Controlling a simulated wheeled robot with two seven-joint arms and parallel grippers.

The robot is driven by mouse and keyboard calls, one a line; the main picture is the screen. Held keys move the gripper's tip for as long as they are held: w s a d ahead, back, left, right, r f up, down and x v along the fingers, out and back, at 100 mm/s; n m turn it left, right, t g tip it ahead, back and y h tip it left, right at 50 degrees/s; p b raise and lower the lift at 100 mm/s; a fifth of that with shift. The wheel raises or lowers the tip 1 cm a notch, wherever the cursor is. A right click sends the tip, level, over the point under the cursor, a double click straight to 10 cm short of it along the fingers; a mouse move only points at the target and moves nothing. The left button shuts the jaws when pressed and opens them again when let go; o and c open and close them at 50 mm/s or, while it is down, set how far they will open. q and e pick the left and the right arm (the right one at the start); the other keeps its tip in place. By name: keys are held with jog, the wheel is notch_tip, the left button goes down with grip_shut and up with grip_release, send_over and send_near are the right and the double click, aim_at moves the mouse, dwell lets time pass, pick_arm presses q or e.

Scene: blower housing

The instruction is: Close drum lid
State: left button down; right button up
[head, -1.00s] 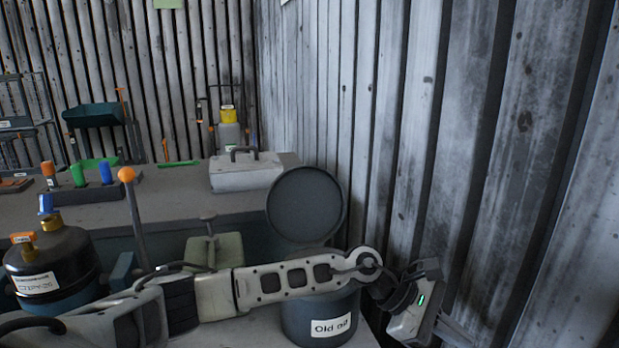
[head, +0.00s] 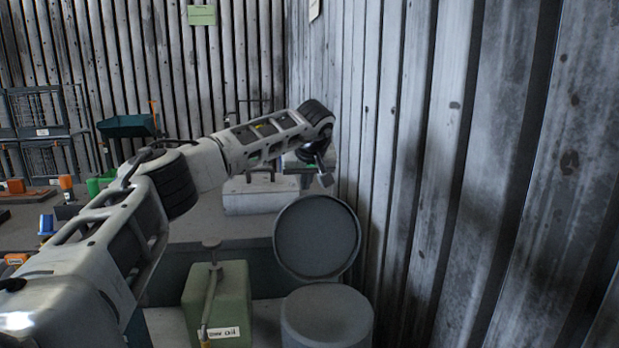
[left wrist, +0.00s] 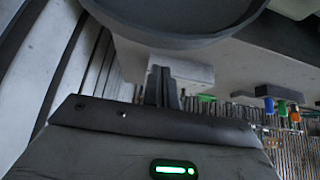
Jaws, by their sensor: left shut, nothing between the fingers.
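The drum (head: 327,318) is a grey cylinder at the bottom of the head view, cut off by the lower edge. Its round dark grey lid (head: 317,238) stands raised at the drum's back edge, its flat face toward me. My left arm reaches over from the left, and my left gripper (head: 325,179) is above and behind the lid, close to the wall. In the left wrist view the gripper's fingers (left wrist: 162,86) are together and empty. A round dark rim, which looks like the lid (left wrist: 175,35), fills the top of that view. My right gripper is not in view.
A corrugated metal wall (head: 450,150) runs close along the right side. A green can (head: 215,300) stands left of the drum. A grey handled box (head: 262,195) sits on the bench behind the lid. Bins and racks (head: 45,130) are at the far left.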

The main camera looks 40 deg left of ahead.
aim_at(307, 201)
pick_arm(q)
jog(key=x, duration=0.7)
jog(key=shift+s+d+r+p, duration=0.2)
jog(key=shift+s+d, duration=0.45)
jog(key=shift+d, duration=0.25)
jog(key=shift+s+d+r+p, duration=0.15)
jog(key=shift+s+d, duration=0.45)
jog(key=shift+d, duration=0.3)
